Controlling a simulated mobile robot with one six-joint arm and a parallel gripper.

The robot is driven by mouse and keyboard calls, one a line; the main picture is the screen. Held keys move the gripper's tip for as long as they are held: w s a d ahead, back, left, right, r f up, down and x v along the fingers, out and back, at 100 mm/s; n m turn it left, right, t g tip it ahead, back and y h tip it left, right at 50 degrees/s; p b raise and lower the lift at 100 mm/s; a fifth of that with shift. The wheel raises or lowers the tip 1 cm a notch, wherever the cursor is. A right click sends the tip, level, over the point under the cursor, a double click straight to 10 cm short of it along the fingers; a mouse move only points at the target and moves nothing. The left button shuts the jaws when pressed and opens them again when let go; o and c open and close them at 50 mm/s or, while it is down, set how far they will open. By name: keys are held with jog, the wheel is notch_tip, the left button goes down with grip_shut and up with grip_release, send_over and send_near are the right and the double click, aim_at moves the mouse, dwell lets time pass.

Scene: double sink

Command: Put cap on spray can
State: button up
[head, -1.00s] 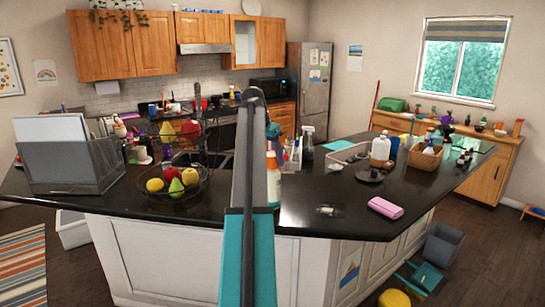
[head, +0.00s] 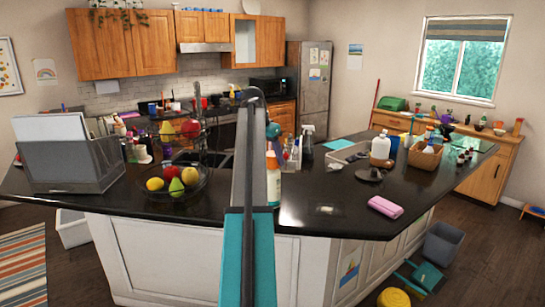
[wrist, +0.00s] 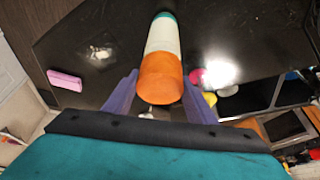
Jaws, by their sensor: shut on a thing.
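The spray can (head: 273,185) stands upright on the black counter, with a white body and a teal lower end. Part of it is hidden behind my arm in the head view. The orange cap (head: 271,160) is at the can's top. In the wrist view, my gripper (wrist: 161,82) is shut on the orange cap (wrist: 161,78), its purple fingers on either side. The white can (wrist: 163,38) is in line beyond the cap. I see no clear gap between them, but cannot tell whether the cap is fully seated.
A pink block (head: 385,207) lies on the counter to the right. A wire fruit basket (head: 177,190) and a grey file holder (head: 72,165) stand to the left. A spray bottle (head: 307,140) and a wicker basket (head: 425,158) are behind. The front right counter is mostly clear.

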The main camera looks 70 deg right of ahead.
dwell(0.8)
jog(key=o, duration=1.1)
jog(key=shift+o, duration=0.4)
jog(key=o, duration=0.4)
jog(key=shift+r+p, duration=1.8)
jog(key=shift+r, duration=1.65)
jog(key=shift+c, duration=0.2)
